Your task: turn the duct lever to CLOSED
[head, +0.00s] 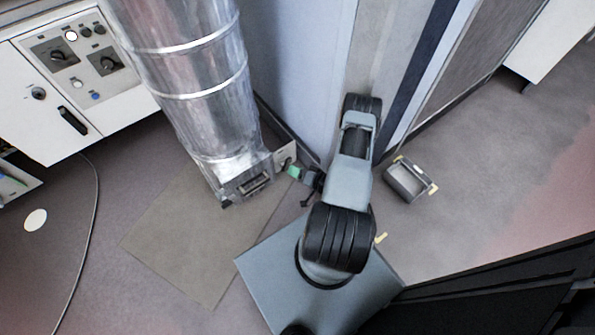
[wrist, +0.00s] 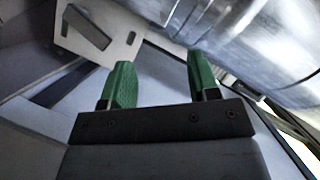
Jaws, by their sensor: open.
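A silver ribbed duct (head: 205,85) comes down to a metal box foot at floor level, with a pale plate (head: 285,154) at its right side. In the wrist view the plate (wrist: 118,14) is at the upper left, carrying a dark grey bar (wrist: 87,27) that looks like the duct lever, lying aslant. No lettering is readable. My gripper (head: 292,171) is close to the plate. In the wrist view my gripper (wrist: 161,72) has its two green fingers wide apart with nothing between them. The lever is beyond and left of the fingers, apart from them in the picture.
The shiny duct (wrist: 255,40) fills the wrist view's upper right, close to the right finger. A control cabinet (head: 85,75) stands at the left, with a cable (head: 92,225) on the floor. A small grey tray (head: 408,180) lies right of my arm. A mat (head: 185,240) lies before the duct.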

